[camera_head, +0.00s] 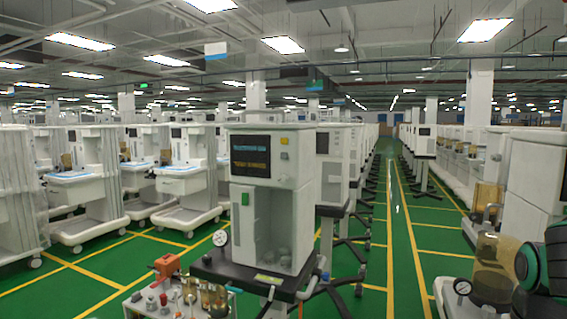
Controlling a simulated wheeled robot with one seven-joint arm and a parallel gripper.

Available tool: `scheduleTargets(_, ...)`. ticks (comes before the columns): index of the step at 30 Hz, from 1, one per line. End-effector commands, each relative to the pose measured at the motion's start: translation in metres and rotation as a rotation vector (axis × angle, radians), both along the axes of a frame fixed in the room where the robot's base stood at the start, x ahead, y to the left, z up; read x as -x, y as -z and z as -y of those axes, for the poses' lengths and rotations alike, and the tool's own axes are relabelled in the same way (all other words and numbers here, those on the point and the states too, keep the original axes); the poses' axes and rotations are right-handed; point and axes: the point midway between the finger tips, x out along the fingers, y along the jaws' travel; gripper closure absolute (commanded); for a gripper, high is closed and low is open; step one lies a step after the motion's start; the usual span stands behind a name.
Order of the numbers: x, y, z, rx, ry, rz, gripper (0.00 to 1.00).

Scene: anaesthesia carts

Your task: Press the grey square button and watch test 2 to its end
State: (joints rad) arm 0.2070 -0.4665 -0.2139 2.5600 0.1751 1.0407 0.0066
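A white anaesthesia cart (298,205) stands upright near the middle of the head view, its front facing me. Its dark screen (250,156) is lit, with a bluish line above and an orange line below, too small to read. Right of the screen is a small yellow button (284,141). Just below that is a small grey square button (284,156); I cannot tell whether it is pressed. My gripper is not in view, and nothing is seen touching the button.
A low trolley with an orange block (167,265) and small fittings stands at the front left. A black base shelf (250,278) with a gauge (220,238) juts out under the cart. An amber canister (494,262) stands at lower right. A green aisle (410,240) is clear right of centre.

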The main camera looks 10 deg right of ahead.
Motion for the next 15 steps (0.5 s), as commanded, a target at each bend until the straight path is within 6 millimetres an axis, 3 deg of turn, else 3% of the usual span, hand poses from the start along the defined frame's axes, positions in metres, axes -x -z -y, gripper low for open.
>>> scheduleTargets(8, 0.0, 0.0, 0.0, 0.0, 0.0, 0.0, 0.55)
scheduleTargets(13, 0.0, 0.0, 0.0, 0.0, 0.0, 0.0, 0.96)
scheduleTargets(15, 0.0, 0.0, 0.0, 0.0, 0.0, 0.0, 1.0)
